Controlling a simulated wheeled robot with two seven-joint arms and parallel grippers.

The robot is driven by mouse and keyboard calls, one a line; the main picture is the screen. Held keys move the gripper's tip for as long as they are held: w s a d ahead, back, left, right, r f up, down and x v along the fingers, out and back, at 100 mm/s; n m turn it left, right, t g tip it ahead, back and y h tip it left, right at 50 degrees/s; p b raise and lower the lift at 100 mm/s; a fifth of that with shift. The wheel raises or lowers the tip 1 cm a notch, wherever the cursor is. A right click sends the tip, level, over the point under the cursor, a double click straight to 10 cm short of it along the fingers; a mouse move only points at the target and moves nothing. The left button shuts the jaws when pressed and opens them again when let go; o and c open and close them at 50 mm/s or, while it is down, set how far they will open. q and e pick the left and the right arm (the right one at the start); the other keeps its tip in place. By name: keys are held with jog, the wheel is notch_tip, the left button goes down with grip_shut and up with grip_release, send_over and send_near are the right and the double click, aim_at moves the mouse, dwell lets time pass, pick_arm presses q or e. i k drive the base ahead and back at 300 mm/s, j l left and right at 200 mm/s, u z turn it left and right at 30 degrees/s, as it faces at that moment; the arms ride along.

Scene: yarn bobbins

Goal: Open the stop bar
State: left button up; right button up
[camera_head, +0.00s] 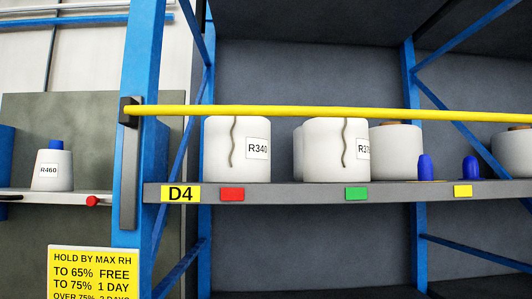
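The stop bar (300,112) is a long yellow bar across the front of the shelf, close to level and sloping down slightly to the right. Its left end sits at a dark bracket (129,112) on the blue post, at the top of a dark vertical strip. Its right end runs out of the picture. Behind it, white bobbins labelled R340 (222,150) and R3-something (320,155) stand on the shelf, their tops close to the bar's line. Neither of my grippers shows in the head view.
The grey shelf (300,193) carries a D4 label and red, green and yellow tags. More bobbins and blue cones (425,168) stand further right. A blue post (140,60) rises at left. A yellow humidity sign (93,272) hangs low left. Bobbin R460 (52,172) stands on another shelf.

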aim_at(130, 110)
jog(key=l+u, duration=0.35)
jog(key=l, duration=0.4)
jog(key=k+l+u, duration=0.15)
jog(key=l+u, duration=0.2)
jog(key=l, duration=0.35)
